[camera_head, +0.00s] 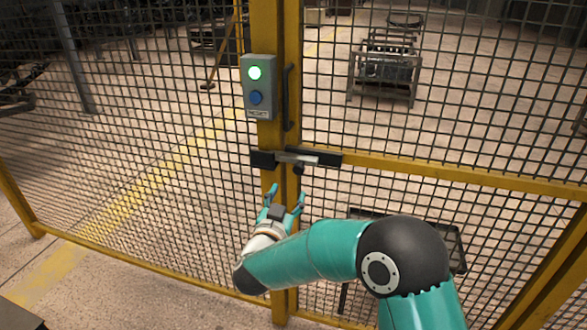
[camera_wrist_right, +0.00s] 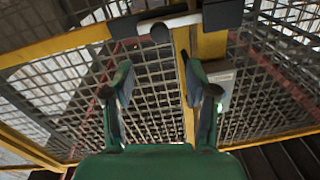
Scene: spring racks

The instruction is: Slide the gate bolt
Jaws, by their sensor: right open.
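The gate bolt (camera_head: 298,159) is a light metal bar across the yellow gate posts, between a black left bracket (camera_head: 262,160) and a black right bracket (camera_head: 326,157). A dark round knob (camera_head: 298,170) hangs below the bar. In the wrist view the bolt (camera_wrist_right: 186,20) and knob (camera_wrist_right: 159,33) show at the top, beyond the fingertips. My right gripper (camera_head: 284,196) is open and empty, just below the knob and apart from it in the head view. Its two fingers also show in the wrist view (camera_wrist_right: 160,82). My left gripper is not in view.
A grey control box (camera_head: 259,87) with a lit green light and a blue button is on the post above the bolt. A dark vertical handle (camera_head: 288,97) is beside it. Wire mesh fencing (camera_head: 400,120) fills both sides. A metal rack (camera_head: 387,72) stands behind the fence.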

